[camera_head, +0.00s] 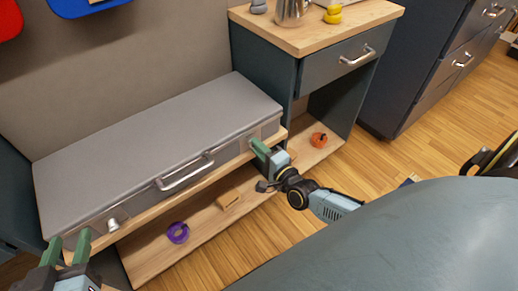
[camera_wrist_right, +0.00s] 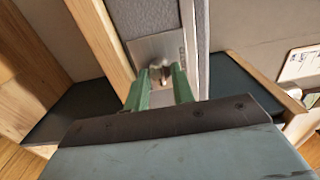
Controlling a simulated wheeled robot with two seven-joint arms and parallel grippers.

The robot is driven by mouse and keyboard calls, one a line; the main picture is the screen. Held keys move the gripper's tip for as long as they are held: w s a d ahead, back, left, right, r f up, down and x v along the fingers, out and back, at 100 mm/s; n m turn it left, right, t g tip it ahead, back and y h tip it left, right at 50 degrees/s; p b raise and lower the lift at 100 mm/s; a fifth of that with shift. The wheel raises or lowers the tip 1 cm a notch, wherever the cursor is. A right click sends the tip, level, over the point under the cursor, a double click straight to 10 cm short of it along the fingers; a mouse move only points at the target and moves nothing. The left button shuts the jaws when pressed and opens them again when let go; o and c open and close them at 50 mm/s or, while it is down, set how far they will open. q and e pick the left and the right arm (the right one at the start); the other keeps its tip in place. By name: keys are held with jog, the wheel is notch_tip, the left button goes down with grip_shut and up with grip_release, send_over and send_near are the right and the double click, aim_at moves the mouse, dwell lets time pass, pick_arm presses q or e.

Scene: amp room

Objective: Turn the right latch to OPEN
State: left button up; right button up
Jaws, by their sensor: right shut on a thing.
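A grey case (camera_head: 150,145) lies shut on a wooden bench, with a metal handle (camera_head: 185,173) on its front. The right latch (camera_wrist_right: 160,72) is a small metal knob on a metal plate (camera_wrist_right: 158,48) on the case's front. My right gripper (camera_head: 262,150) is at the case's front right corner. In the right wrist view its green fingers (camera_wrist_right: 160,86) are shut on the knob, one on each side. They partly hide it. The left latch (camera_head: 113,224) shows at the front left. My left gripper (camera_head: 68,246) is open and empty near that left end.
A purple ring (camera_head: 178,232) and a small wooden block (camera_head: 229,198) lie on the lower shelf (camera_head: 160,250). An orange roll (camera_head: 319,140) sits under the drawer cabinet (camera_head: 335,70) at the right. The wooden floor at the right is mostly clear.

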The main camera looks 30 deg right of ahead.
pick_arm(q)
jog(key=shift+r, duration=0.1)
dwell(0.3)
pick_arm(e)
jog(key=o, duration=1)
pick_arm(q)
jog(key=s+a+f+g+y+p, duration=0.3)
jog(key=s+a+f+g, duration=0.2)
jog(key=s+f+g, duration=0.4)
jog(key=shift+s+a+f+n+g+p, duration=0.2)
jog(key=shift+s+f+n+g+p, duration=0.2)
jog(key=shift+s, duration=0.55)
pick_arm(e)
jog(key=s, duration=0.9)
jog(key=s+d, duration=0.1)
jog(key=s, duration=0.3)
jog(key=shift+s, duration=0.2)
